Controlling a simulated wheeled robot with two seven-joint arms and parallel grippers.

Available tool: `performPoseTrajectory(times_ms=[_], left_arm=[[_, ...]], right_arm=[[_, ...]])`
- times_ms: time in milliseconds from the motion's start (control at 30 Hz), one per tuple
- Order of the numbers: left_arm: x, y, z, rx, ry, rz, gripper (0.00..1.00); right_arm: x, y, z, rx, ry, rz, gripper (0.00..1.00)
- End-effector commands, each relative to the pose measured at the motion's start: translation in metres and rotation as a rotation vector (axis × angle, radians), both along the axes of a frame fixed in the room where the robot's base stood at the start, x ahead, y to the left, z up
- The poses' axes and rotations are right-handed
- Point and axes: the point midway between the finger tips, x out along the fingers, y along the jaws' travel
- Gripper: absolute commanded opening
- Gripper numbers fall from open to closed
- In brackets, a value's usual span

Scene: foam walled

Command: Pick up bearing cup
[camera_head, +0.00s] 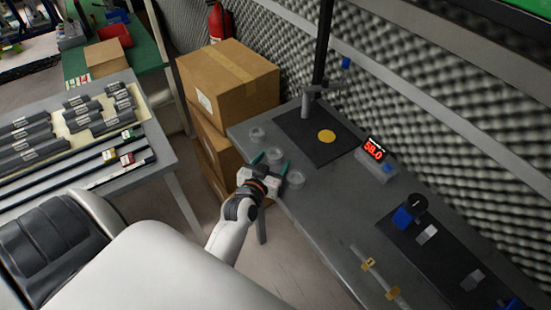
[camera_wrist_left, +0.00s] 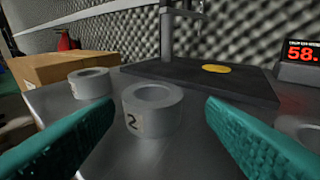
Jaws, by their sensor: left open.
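Three small grey ring-shaped bearing cups stand in a row near the left end of the grey bench: a far cup (camera_head: 257,134), a middle cup (camera_head: 274,155) and a near cup (camera_head: 296,179). My left gripper (camera_head: 271,164) is open at the bench edge, its green fingertips pointing towards the middle cup. In the left wrist view, the cup marked "2" (camera_wrist_left: 152,118) stands upright between and beyond the open fingers (camera_wrist_left: 160,112), apart from both. Another cup (camera_wrist_left: 90,84) stands behind it to the left. My right gripper is not in view.
A black plate (camera_head: 318,150) with a yellow disc (camera_head: 326,136) and a stand lies behind the cups. A red display (camera_head: 374,149) reads about 58.0. Cardboard boxes (camera_head: 228,80) stand beside the bench's left end. A side table (camera_head: 75,140) holds grey parts and rods.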

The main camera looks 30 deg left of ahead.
Motion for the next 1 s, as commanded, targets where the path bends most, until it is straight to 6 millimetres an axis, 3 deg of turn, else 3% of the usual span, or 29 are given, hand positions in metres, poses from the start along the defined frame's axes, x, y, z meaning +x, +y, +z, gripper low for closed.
performPoseTrajectory(times_ms=[367,667,1000], left_arm=[[0.045,0.015,-0.003,-0.002,-0.003,0.002,0.65],[0.05,0.016,-0.002,-0.001,0.001,0.001,0.65],[0.05,0.016,-0.002,-0.001,0.001,0.001,0.14]], right_arm=[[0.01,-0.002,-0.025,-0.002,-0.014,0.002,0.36],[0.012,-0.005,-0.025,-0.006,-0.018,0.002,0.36],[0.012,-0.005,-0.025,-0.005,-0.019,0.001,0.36]])
